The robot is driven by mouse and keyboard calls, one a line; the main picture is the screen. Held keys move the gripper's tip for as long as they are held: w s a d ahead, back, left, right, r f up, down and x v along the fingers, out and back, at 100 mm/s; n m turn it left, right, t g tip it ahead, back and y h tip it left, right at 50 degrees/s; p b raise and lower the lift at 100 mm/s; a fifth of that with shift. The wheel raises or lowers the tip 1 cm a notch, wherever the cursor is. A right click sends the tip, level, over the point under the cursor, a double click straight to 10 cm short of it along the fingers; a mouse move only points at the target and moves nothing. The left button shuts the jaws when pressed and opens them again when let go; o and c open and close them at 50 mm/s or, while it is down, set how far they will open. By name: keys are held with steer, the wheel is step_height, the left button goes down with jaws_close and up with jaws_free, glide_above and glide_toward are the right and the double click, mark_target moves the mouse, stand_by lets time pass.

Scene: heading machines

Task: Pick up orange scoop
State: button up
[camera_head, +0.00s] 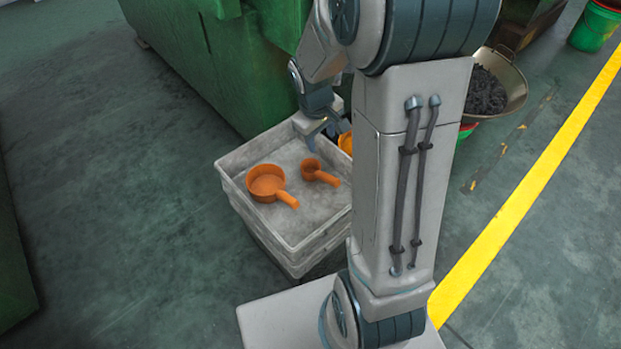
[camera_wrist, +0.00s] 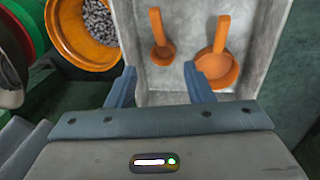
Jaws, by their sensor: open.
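Two orange scoops lie in a pale grey crate (camera_head: 244,218). The larger scoop (camera_head: 268,182) is at the left in the head view, its handle pointing to the lower right. The smaller scoop (camera_head: 312,171) is to its right. In the wrist view the smaller scoop (camera_wrist: 163,47) is at the upper middle and the larger scoop (camera_wrist: 216,66) is to its right, both with handles pointing up. My gripper (camera_wrist: 160,85) is open and empty above the crate's edge, apart from both scoops. In the head view my gripper (camera_head: 325,133) hangs over the crate's far side.
An orange bowl (camera_wrist: 75,58) of small metal parts stands beside the crate. A wide pan (camera_head: 497,85) of dark pieces is behind my arm. A green machine (camera_head: 235,70) stands close behind the crate.

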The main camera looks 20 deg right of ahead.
mark_target(325, 175)
steer(key=shift+n, duration=0.6)
steer(key=w+f+b, duration=0.1)
steer(key=f+b, duration=0.1)
steer(key=f, duration=0.4)
steer(key=w+d+f+b, duration=0.1)
steer(key=f+b, duration=0.1)
steer(key=f, duration=0.3)
steer(key=w+d+f+b, duration=0.1)
steer(key=f+b, duration=0.1)
steer(key=f, duration=0.4)
steer(key=shift+w+d+f, duration=0.1)
steer(key=shift+d+f, duration=0.15)
steer(key=shift+f, duration=0.05)
steer(key=shift+w+d+f+b, duration=0.1)
steer(key=shift+d+f+b, duration=0.1)
steer(key=shift+f+b, duration=0.6)
steer(key=shift+w+d+f+b, duration=0.15)
steer(key=shift+f+b, duration=0.25)
steer(key=shift+f, duration=0.7)
steer(key=shift+d+f+b, duration=0.2)
steer(key=shift+f+b, duration=0.4)
steer(key=shift+f, duration=0.35)
steer(key=shift+r, duration=0.1)
jaws_close()
